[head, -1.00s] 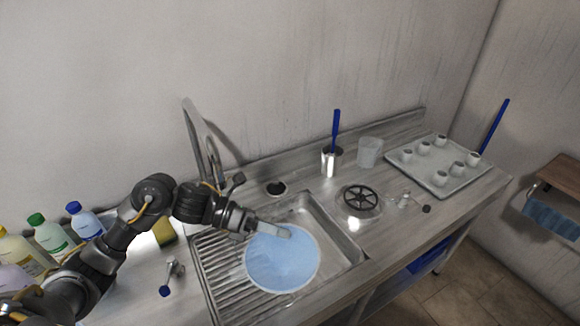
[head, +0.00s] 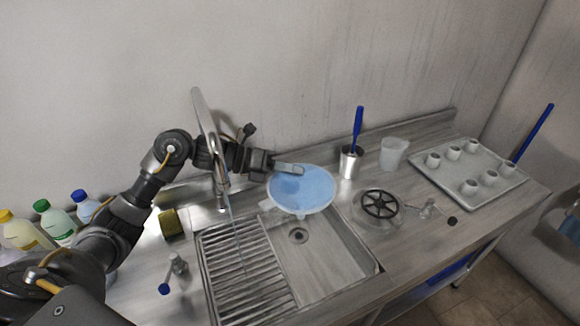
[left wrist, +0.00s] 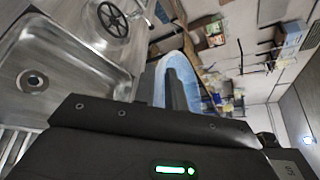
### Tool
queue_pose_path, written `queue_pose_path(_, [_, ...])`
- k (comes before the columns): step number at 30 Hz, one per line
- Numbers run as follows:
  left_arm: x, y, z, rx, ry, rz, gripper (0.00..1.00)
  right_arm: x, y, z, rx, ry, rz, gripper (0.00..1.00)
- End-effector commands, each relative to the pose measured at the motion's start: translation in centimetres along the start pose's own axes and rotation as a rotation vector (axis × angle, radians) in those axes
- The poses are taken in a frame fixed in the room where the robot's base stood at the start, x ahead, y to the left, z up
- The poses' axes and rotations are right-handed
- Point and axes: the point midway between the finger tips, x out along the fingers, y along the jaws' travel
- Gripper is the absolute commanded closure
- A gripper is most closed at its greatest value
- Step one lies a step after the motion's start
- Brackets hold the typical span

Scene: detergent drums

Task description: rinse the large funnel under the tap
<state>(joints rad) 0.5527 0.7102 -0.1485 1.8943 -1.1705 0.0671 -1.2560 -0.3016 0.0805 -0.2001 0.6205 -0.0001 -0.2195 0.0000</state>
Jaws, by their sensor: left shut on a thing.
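The large funnel (head: 304,192) is a wide, pale blue cone with a white rim. It is held up over the back of the sink basin (head: 335,262), right of the tap. My left gripper (head: 288,169) is shut on its far rim. The tap (head: 207,135) is a tall curved metal spout, and a thin pale line like a water stream drops from it onto the ribbed drainboard (head: 240,270), apart from the funnel. In the left wrist view the funnel (left wrist: 160,88) shows as a blue curve beside the fingers. My right gripper is not in view.
A metal cup with a blue-handled brush (head: 351,162), a clear beaker (head: 393,154) and a black handwheel (head: 379,204) stand to the right. A tray of small white cups (head: 452,190) is farther right. Bottles (head: 58,226) and a sponge (head: 172,224) are on the left.

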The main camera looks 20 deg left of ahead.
Motion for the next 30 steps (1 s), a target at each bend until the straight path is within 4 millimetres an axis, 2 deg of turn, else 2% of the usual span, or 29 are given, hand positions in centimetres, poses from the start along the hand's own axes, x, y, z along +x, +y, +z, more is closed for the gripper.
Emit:
queue_pose_path(3, [-1.4, -0.2, -0.5, 0.0, 0.001, 0.002, 1.0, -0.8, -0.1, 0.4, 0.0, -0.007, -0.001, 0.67])
queue_pose_path(14, [-5.6, -0.3, -2.7, -0.001, -0.001, 0.004, 1.0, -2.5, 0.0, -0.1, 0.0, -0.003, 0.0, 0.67])
queue_pose_path(16, [-6.3, 0.2, -3.5, 0.0, -0.001, 0.007, 1.0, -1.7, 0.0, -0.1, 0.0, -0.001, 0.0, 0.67])
queue_pose_path(30, [-11.6, 0.1, -6.3, 0.0, -0.001, 0.006, 1.0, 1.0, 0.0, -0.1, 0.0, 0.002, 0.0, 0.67])
